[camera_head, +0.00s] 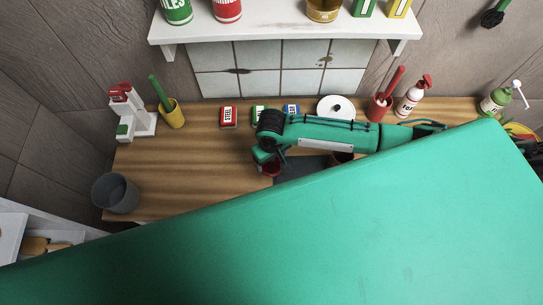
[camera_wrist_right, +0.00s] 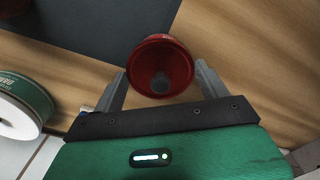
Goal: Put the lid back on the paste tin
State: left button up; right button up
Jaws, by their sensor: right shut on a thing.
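My right gripper (camera_head: 265,168) reaches in from the right over the wooden counter, at the left edge of a dark mat. It is shut on a small round red thing (camera_wrist_right: 160,66), which sits between both fingers in the wrist view and looks like the lid, with a grey round middle. Only a bit of this red thing (camera_head: 271,169) shows in the head view. A dark reddish round thing (camera_head: 342,157), perhaps the paste tin, is partly hidden behind my right arm. My left gripper is not in view.
The dark mat (camera_head: 292,170) lies under my arm. Behind are a red box (camera_head: 228,117), a white round thing (camera_head: 335,107), a red cup (camera_head: 379,108) and a spray bottle (camera_head: 412,97). A grey bin (camera_head: 116,193) stands left. The counter left of the gripper is clear.

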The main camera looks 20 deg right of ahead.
dwell(0.4)
jog(key=o, duration=1)
jog(key=shift+r+p, duration=3.55)
jog(key=shift+p, duration=0.65)
jog(key=shift+c, duration=0.3)
grip_shut()
